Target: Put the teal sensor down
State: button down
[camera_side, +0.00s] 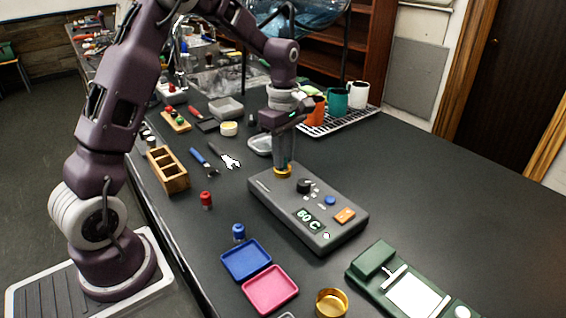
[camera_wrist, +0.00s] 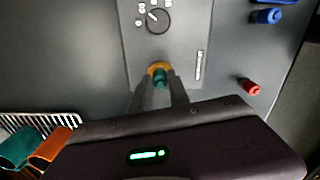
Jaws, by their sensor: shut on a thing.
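The teal sensor (camera_wrist: 160,82) shows in the wrist view between the two fingers of my gripper (camera_wrist: 161,88). My gripper is shut on it. Its lower end is at a gold ring (camera_wrist: 158,68) on the grey brewer unit (camera_side: 325,225); I cannot tell whether it sits inside the ring or just above it. In the side view my gripper (camera_side: 283,163) points straight down at the back left end of the unit, and the fingers mostly hide the sensor. The unit has a black dial (camera_side: 304,186), an orange button (camera_side: 345,215) and a lit display reading 60 C.
A blue tray (camera_side: 246,260) and a pink tray (camera_side: 270,290) lie in front, with a blue-topped part (camera_side: 238,232) and a red-topped part (camera_side: 206,200) nearby. A wooden holder (camera_side: 167,170) stands left. Mugs on a rack (camera_side: 345,121) stand behind.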

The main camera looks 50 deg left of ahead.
notch_tip(320, 180, up, 9)
jog(key=s+d+m, duration=0.8)
jog(key=s+d, duration=0.1)
jog(key=s+d+f+m, duration=0.3)
jog(key=s+d+m, duration=0.2)
jog(key=s+m, duration=0.5)
jog(key=shift+n, duration=0.4)
jog(key=f, duration=0.3)
jog(key=s+f, duration=0.1)
jog(key=f, duration=0.5)
jog(key=shift+s+d+f, duration=0.15)
jog(key=shift+d+f, duration=0.05)
jog(key=shift+f, duration=0.2)
jog(key=c, duration=1.7)
grip_release()
jog(key=shift+f, duration=0.15)
jog(key=o, duration=0.4)
jog(key=shift+o, duration=0.2)
